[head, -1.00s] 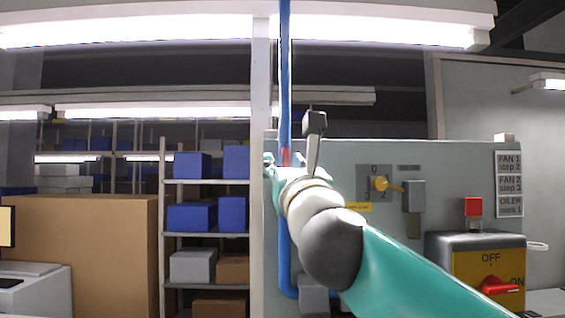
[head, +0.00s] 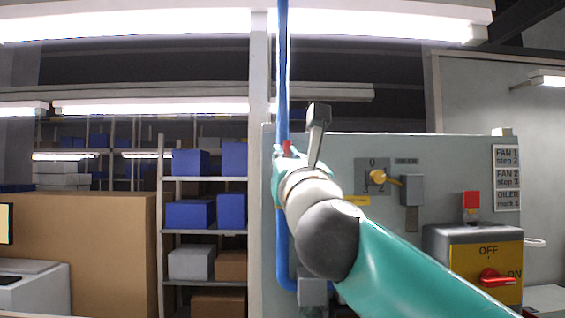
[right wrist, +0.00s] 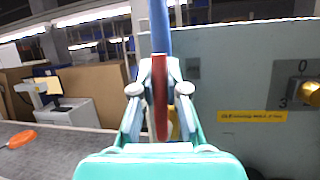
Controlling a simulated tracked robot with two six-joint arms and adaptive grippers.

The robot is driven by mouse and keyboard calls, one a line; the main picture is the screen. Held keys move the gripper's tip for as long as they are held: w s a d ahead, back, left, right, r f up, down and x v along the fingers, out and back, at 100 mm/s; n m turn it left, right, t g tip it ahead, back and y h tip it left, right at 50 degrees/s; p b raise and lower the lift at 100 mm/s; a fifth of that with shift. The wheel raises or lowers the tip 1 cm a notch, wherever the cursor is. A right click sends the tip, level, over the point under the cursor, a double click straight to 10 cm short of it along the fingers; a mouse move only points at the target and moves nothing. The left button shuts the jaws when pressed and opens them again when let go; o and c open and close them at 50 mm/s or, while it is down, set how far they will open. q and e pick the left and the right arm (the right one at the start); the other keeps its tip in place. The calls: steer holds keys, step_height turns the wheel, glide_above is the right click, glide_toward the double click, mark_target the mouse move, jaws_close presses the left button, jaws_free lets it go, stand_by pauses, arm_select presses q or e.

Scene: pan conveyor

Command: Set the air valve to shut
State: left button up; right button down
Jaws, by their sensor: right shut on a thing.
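The air valve's red handle (right wrist: 160,105) stands upright in the right wrist view, in front of the vertical blue pipe (right wrist: 160,25). In the head view only a small red piece of the handle (head: 288,148) shows beside the blue pipe (head: 283,70). My right gripper (right wrist: 160,90) is shut on the red handle, one finger on each side. In the head view my right arm and wrist hide most of the gripper and the valve body. My left gripper is not in view.
A grey panel (head: 440,155) stands right of the pipe, with a yellow rotary knob (head: 377,177) and a grey box (head: 411,190). A switch box with a red knob (head: 497,278) is at lower right. Shelves with blue bins (head: 190,214) stand behind at left.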

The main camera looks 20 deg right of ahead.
steer(key=d+f+m+g+h+b, duration=0.2)
steer(key=m+h, duration=0.3)
steer(key=m, duration=0.7)
steer(key=s+d+f+m+g+h+b, duration=0.1)
steer(key=d+f+m+g+h+b, duration=0.2)
steer(key=m, duration=0.9)
steer(key=shift+s+d+f+m+g+h+b, duration=0.25)
steer(key=shift+d+f+m+g+h+b, duration=0.1)
steer(key=shift+f+g+h, duration=0.7)
steer(key=c, duration=1.2)
jaws_free()
steer(key=shift+r, duration=0.1)
steer(key=shift+s+r, duration=0.1)
